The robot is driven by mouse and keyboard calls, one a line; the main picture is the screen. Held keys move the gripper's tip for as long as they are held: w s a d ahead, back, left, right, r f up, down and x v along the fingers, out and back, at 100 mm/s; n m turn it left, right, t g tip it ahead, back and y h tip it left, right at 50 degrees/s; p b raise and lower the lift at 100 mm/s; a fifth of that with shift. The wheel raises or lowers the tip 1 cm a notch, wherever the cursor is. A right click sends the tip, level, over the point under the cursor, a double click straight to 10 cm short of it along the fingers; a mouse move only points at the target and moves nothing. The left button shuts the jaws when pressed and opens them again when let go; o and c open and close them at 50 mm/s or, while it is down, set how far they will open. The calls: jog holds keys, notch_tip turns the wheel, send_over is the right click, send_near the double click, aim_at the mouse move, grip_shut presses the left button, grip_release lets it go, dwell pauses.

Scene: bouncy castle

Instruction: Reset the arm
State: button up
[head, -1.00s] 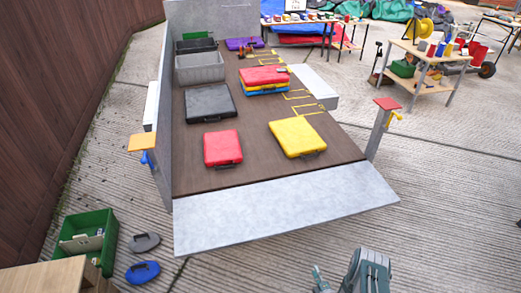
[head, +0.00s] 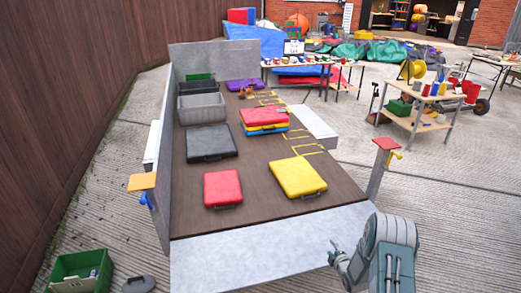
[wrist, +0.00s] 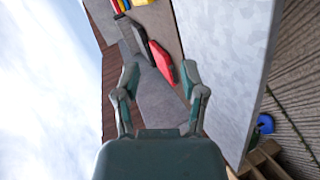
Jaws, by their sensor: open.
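My gripper (head: 336,250) shows at the lower right of the head view, at the end of my grey-green arm. It appears over the pale ramp of the trailer (head: 250,248). In the wrist view my gripper (wrist: 160,72) has its two fingers spread apart with nothing between them. The wrist view is turned on its side, with sky at the left. The red case (head: 223,188) and the yellow case (head: 298,177) lie flat on the brown trailer bed, beyond the gripper.
A black case (head: 211,143), stacked cases (head: 264,119) and a grey crate (head: 202,108) stand farther back on the bed. A post with a red top (head: 385,143) rises at the ramp's right. A green crate (head: 80,272) is at lower left. Open concrete lies right.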

notch_tip(320, 180, up, 26)
jog(key=s+a+m+g+h, duration=0.1)
jog(key=a+m+g+h, duration=0.15)
jog(key=m, duration=0.35)
jog(key=s+a+r+m+g, duration=0.25)
jog(key=s+r+m, duration=0.25)
jog(key=s+r, duration=0.8)
jog(key=s+a+r+m+g, duration=0.1)
jog(key=s+a+m, duration=0.1)
jog(key=s, duration=0.6)
jog(key=s+a+r+m, duration=0.2)
jog(key=s+a, duration=0.1)
jog(key=s, duration=0.6)
jog(key=s+a+r+m+g, duration=0.1)
jog(key=s+a+r+m, duration=0.1)
jog(key=s, duration=0.6)
jog(key=shift+s+a+g+y, duration=0.15)
jog(key=shift+s+g+y, duration=0.1)
jog(key=shift+g+y, duration=0.1)
